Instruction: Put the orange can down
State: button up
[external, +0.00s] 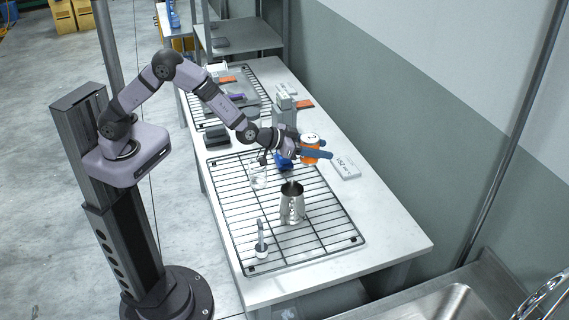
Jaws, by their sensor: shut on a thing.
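The orange can (310,142) has a white top and appears upright. My gripper (305,157), with blue fingers, is shut on it, one finger partly covering its lower part. The can is over the right side of the table, near the far right corner of the front wire rack (232,224). Its bottom is hidden, so I cannot tell how far it is above the surface.
A metal pitcher (292,204) stands on the front rack, with a small white brush-like tool (262,240) left of it. A white box (346,167) lies right of my gripper. A grey bottle-like object (284,111) stands behind. The table's front right (390,238) is clear.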

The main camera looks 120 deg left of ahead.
notch_tip(320, 180, up, 5)
jog(key=s+d+n+g+y+p, duration=0.2)
jog(key=s+n+g+p, duration=0.2)
jog(key=s, duration=1.1)
jog(key=s+d+n+g+y+p, duration=0.3)
jog(key=s+n+p, duration=0.1)
jog(key=s, duration=1.1)
jog(key=shift+s+a+f, duration=0.1)
jog(key=shift+a+f, duration=0.05)
jog(key=shift+f, duration=1.1)
jog(key=shift+a+f, duration=0.15)
jog(key=shift+f, duration=1.05)
jog(key=shift+f, duration=0.1)
jog(key=shift+f, duration=3)
jog(key=shift+f, duration=0.1)
jog(key=shift+f+p, duration=0.35)
jog(key=shift+f, duration=1.45)
